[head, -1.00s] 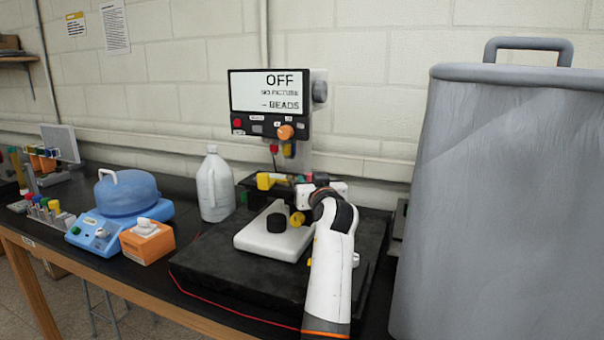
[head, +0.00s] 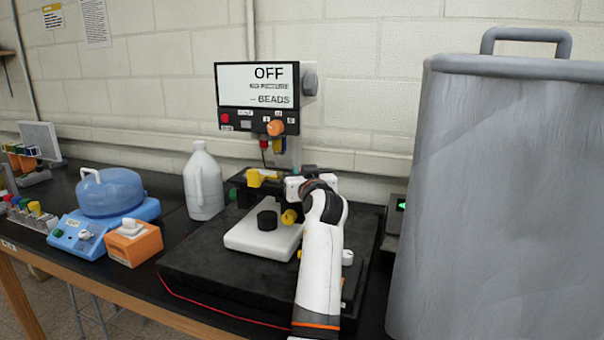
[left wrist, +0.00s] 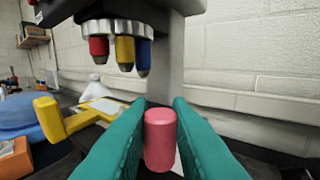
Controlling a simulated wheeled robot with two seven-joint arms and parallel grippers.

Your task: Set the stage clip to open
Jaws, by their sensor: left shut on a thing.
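A microscope stands behind my arm, with a screen (head: 256,85) on top reading OFF. Its stage (left wrist: 100,108) shows in the left wrist view, with a yellow lever-like part (left wrist: 50,118) at its left. The same yellow part (head: 262,176) shows in the head view. My left gripper (left wrist: 160,104) has its teal fingers shut on a pink cylindrical knob (left wrist: 160,140), which stands upright between them. Whether this knob belongs to the stage clip I cannot tell. In the head view my gripper hides the knob. My right gripper is in neither view.
Red, yellow and blue objectives (left wrist: 122,48) hang above the stage. A white jug (head: 204,183), a blue domed device (head: 104,200) and an orange box (head: 134,243) stand to the left. A large grey covered object (head: 490,200) blocks the right.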

